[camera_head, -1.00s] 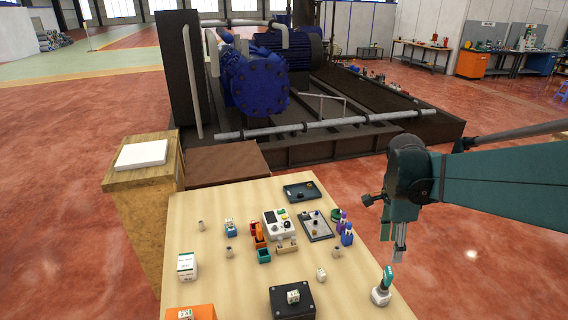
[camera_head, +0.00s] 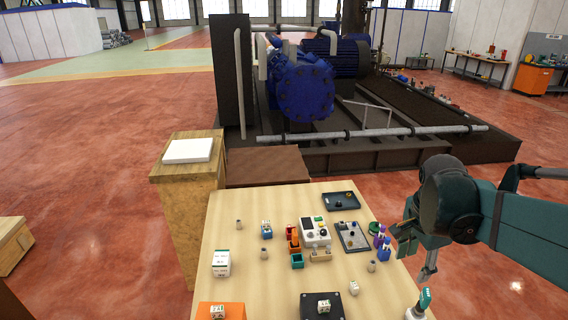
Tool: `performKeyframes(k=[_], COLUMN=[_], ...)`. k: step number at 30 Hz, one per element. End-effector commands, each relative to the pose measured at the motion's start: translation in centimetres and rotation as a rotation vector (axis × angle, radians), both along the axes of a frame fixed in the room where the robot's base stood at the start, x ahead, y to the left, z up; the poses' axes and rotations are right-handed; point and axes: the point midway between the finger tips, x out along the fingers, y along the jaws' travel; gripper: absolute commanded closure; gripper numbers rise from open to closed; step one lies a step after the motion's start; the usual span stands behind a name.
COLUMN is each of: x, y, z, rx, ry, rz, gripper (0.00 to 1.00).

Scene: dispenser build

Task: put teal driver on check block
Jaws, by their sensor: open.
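The teal driver (camera_head: 424,299) stands in a pale holder at the right front edge of the wooden table, its teal handle up and slightly tilted. My gripper (camera_head: 425,274) hangs just above the driver in the picture, pointing down, open and with nothing seen in it. Contact with the driver is not visible. I cannot tell for sure which thing is the check block. A black block (camera_head: 312,310) with a small white labelled cube on top is at the front middle, and an orange block (camera_head: 234,309) with a similar cube is at the front left.
A grey device (camera_head: 316,231), orange and teal bins (camera_head: 297,260), dark trays (camera_head: 341,201) and blue and purple bottles (camera_head: 384,246) crowd the table's middle and right. A white labelled box (camera_head: 221,263) stands left. Bare wood lies between the front blocks.

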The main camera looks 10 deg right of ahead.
Motion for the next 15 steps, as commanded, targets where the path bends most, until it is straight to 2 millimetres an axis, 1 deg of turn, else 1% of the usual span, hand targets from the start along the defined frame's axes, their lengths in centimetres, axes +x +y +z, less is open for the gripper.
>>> performKeyframes(k=[1, 3, 15], x=[-0.1, -0.1, -0.9], y=[1.2, 2.6, 10.3], z=[0.2, 0.6, 2.0], rx=[-0.009, -0.025, -0.151], ry=[-0.015, -0.037, -0.156], rz=[0.072, 0.174, 0.744], gripper=[0.58, 0.58, 0.58])
